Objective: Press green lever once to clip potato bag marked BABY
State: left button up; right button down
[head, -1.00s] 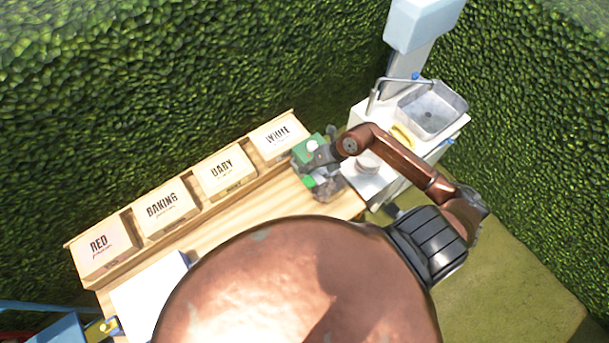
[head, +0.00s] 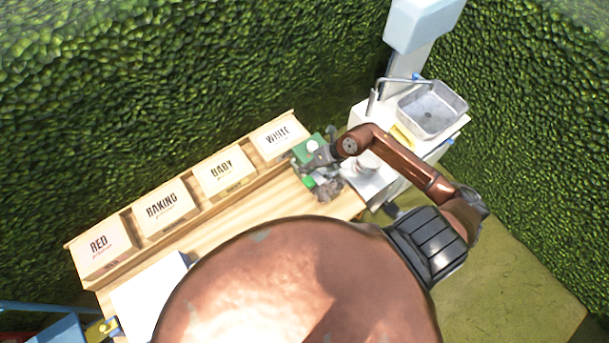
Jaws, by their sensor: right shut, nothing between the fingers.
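A green clipping device (head: 308,147) with a pale round knob (head: 312,146) stands at the right end of the wooden table (head: 222,219). My right gripper (head: 308,161) is shut and empty, right at the device, with its fingertips over the green part. Whether it touches the lever is too small to tell. Grey and green parts lie below the gripper; no bag can be made out clearly there. The box marked BABY (head: 223,171) stands in the row at the back of the table, left of the device. My left gripper is not in view.
Boxes marked WHITE (head: 278,136), BAKING (head: 162,204) and RED (head: 101,246) share the row. A white box (head: 150,292) lies at the table's front left. A counter with a sink (head: 432,108) stands right of the table. Hedges close off the back.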

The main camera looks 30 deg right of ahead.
jog(key=shift+s+f, duration=0.1)
jog(key=shift+f, duration=0.35)
jog(key=shift+s+f+b, duration=0.15)
jog(key=shift+f+b, duration=0.3)
jog(key=shift+f, duration=0.05)
jog(key=shift+s+f+b, duration=0.15)
jog(key=shift+f+b, duration=0.25)
jog(key=shift+f, duration=0.1)
dwell(1.1)
jog(key=shift+r, duration=0.1)
dwell(0.5)
jog(key=shift+w+r+p, duration=0.2)
jog(key=shift+r+p, duration=0.35)
jog(key=shift+r, duration=0.15)
jog(key=shift+w+r+p, duration=0.15)
jog(key=shift+r+p, duration=0.35)
jog(key=shift+r, duration=0.15)
jog(key=shift+w+r+p, duration=0.2)
jog(key=shift+r+p, duration=0.4)
jog(key=shift+r, duration=0.2)
jog(key=shift+w+r+p, duration=0.25)
jog(key=shift+r+p, duration=0.3)
jog(key=shift+r, duration=0.3)
jog(key=shift+w+r+p, duration=0.2)
jog(key=shift+r+p, duration=0.4)
jog(key=shift+r, duration=0.2)
